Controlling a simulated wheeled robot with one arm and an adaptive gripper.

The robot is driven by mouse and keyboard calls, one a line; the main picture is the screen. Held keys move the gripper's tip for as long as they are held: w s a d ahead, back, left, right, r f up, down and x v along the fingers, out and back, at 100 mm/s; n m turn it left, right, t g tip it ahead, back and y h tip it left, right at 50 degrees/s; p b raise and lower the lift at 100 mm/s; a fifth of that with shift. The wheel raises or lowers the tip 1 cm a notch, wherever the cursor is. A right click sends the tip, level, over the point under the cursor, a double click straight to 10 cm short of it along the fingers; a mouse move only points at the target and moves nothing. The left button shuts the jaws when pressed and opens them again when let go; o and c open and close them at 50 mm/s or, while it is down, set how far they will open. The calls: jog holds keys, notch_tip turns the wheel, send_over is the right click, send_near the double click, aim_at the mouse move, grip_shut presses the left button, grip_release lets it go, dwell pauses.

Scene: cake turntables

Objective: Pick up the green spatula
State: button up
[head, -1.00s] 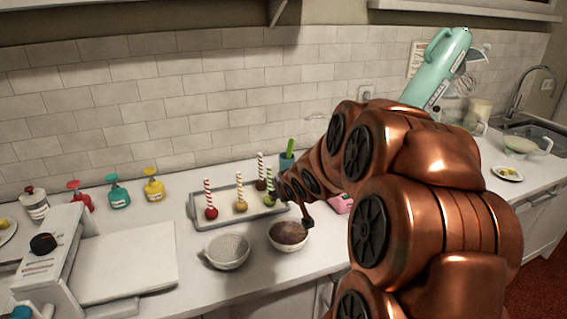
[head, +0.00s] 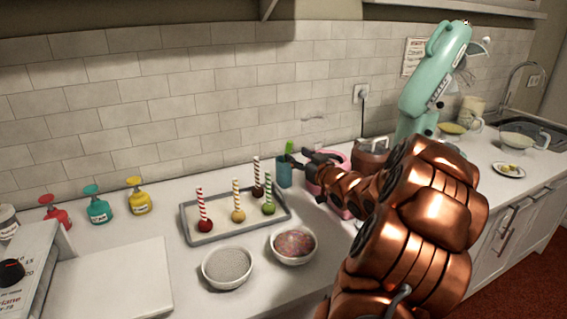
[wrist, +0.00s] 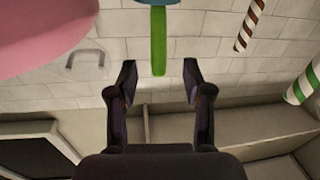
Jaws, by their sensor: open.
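The green spatula (head: 289,147) stands upright in a blue cup (head: 284,173) at the back of the counter, right of the tray; only its upper part shows above the cup. In the wrist view the green spatula (wrist: 159,42) appears as a green strip between my open fingertips, slightly beyond them, with the cup's edge (wrist: 160,3) at the top. My gripper (head: 298,162) is beside the cup in the head view, and it also shows open and empty in the wrist view (wrist: 160,80).
A tray (head: 236,236) with several striped sticks stands left of the cup. Two bowls (head: 228,267) (head: 293,245) sit in front. A pink object (head: 335,178) is close behind my wrist. A green mixer (head: 436,70) stands at right. Coloured pump bottles (head: 98,208) stand at left.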

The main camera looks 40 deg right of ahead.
aim_at(290, 151)
jog(key=shift+w+d+f+p, duration=0.1)
jog(key=shift+w+d+p, duration=0.2)
jog(key=shift+w, duration=0.7)
jog(key=shift+w+d+f+p, duration=0.15)
jog(key=shift+w+p, duration=0.1)
jog(key=shift+w, duration=0.75)
jog(key=shift+w+d+r+p, duration=0.1)
jog(key=shift+w+d+p, duration=0.2)
jog(key=shift+w, duration=0.7)
grip_shut()
